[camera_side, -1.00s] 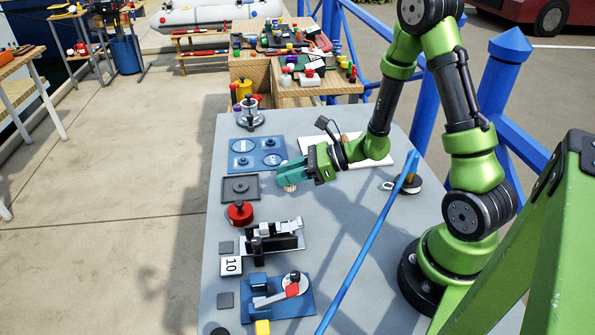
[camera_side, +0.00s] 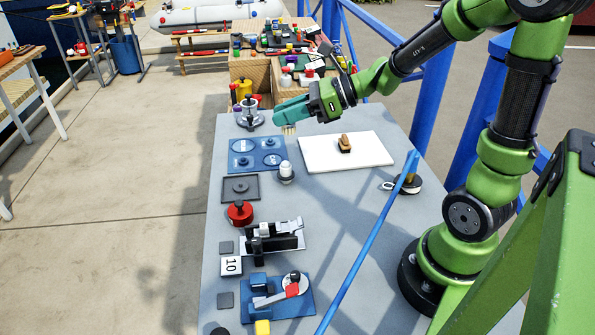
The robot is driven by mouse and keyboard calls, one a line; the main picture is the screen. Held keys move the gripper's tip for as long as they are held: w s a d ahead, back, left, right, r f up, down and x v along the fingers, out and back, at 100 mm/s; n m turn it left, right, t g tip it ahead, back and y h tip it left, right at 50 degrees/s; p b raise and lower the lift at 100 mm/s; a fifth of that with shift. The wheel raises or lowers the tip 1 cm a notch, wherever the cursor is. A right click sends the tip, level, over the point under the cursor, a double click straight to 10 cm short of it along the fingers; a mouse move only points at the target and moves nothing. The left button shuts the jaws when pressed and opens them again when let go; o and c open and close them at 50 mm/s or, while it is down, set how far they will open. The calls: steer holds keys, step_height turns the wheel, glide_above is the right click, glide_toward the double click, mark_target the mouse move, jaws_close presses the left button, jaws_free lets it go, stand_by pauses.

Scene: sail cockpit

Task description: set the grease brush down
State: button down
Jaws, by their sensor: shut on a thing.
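My gripper (camera_side: 291,113), with teal fingers, is shut on the grease brush (camera_side: 289,130). Only the brush's pale bristle end shows, pointing down below the fingertips; the fingers hide the rest. The brush is held above the far part of the grey table (camera_side: 335,205), apart from the surface. In the picture it lies just right of the blue plate with round recesses (camera_side: 257,154) and left of the white board (camera_side: 372,149).
A brown block-like item (camera_side: 345,144) sits on the white board. A white-topped knob (camera_side: 286,171) stands near the blue plate. A metal stand (camera_side: 249,117), dark square tray (camera_side: 240,189) and red round can (camera_side: 240,212) line the left. A blue pole (camera_side: 366,245) slants across the right side.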

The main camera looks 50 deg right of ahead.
steer(key=shift+s+a+f+n+g+y, duration=0.1)
steer(key=shift+s+f+n+g+y, duration=0.35)
steer(key=shift+f+n+g+y, duration=0.25)
steer(key=s+d+f+n+g+h, duration=0.2)
steer(key=s+d+f+n+g, duration=0.35)
steer(key=n+g, duration=0.55)
steer(key=s+d+f+n+g+h, duration=0.2)
steer(key=s+d+f+n+g, duration=0.4)
steer(key=n+g, duration=0.5)
steer(key=d+r+n+t+h, duration=0.3)
steer(key=d+r+n+h, duration=0.4)
steer(key=d+n+h, duration=0.3)
steer(key=d+r+n+t+h, duration=0.3)
steer(key=d+r+n+h, duration=0.45)
steer(key=d, duration=0.45)
step_height(320, 180, down, 16)
steer(key=w+d, duration=0.3)
steer(key=d, duration=0.1)
steer(key=w+d+f, duration=0.1)
steer(key=w+d, duration=0.2)
steer(key=d, duration=0.1)
steer(key=w+d+f, duration=0.1)
steer(key=w+d, duration=0.2)
steer(key=d, duration=0.1)
steer(key=shift+d+f, duration=0.1)
steer(key=shift+d, duration=0.2)
steer(key=shift+w+f, duration=0.1)
steer(key=shift+f, duration=1.65)
steer(key=shift+f, duration=0.1)
